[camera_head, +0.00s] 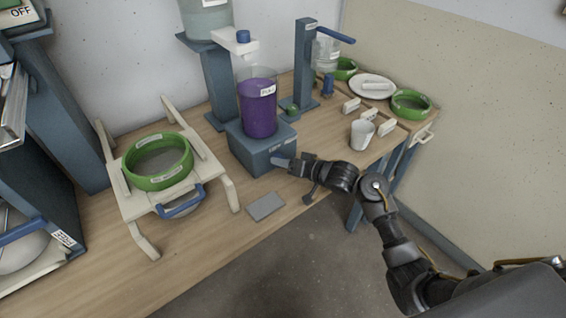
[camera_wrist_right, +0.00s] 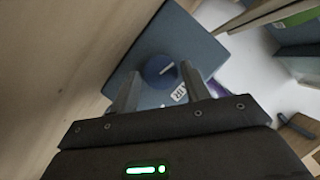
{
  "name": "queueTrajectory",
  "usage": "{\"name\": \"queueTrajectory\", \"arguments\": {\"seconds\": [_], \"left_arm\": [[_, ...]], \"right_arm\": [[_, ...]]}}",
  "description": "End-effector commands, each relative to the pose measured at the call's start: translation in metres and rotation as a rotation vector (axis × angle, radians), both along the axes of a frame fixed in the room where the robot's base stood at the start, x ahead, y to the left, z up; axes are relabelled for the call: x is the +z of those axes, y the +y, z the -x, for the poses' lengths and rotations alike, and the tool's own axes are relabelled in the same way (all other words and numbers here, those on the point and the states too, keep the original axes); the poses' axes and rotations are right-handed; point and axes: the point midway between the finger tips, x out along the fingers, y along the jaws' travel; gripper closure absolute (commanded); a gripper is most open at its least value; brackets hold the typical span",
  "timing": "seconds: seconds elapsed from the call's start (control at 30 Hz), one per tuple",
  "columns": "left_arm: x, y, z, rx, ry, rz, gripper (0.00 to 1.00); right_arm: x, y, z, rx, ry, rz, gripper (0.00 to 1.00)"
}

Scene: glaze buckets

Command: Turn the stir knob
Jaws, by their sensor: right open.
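The stir knob (camera_wrist_right: 158,72) is a round dark blue dial with a short white pointer mark. It sits on the face of a blue-grey box (camera_wrist_right: 205,60), beside a white label (camera_wrist_right: 179,94). In the head view the same box (camera_head: 252,150) stands under a clear container of purple liquid (camera_head: 259,108). My right gripper (camera_head: 284,163) is at the box's front. In the wrist view its two fingers (camera_wrist_right: 160,88) are open, pointing at the knob, one toward each side. I cannot tell whether they touch it. My left gripper is not in view.
A green-rimmed sieve (camera_head: 157,181) rests on a cream stand at left. A grey slab (camera_head: 265,206) lies near the table's front edge. A white cup (camera_head: 362,134) and several small labelled blocks stand at right. A blue-grey press (camera_head: 305,65) stands behind.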

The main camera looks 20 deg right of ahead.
Motion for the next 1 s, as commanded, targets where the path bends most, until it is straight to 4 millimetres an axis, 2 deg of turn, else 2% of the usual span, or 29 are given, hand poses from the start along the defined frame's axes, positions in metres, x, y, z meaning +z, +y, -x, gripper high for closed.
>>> {"name": "queueTrajectory", "arguments": {"seconds": [0.4, 0.63, 1.0], "left_arm": [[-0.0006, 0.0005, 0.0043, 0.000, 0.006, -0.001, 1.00], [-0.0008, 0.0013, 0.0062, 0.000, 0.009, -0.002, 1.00], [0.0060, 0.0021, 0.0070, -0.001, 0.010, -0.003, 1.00]], "right_arm": [[-0.0025, 0.0057, -0.0065, 0.001, 0.000, 0.001, 0.53], [-0.0025, 0.0056, -0.0064, 0.001, 0.000, 0.001, 0.83], [-0.0003, 0.0059, -0.0060, 0.002, -0.023, 0.059, 0.85]]}}
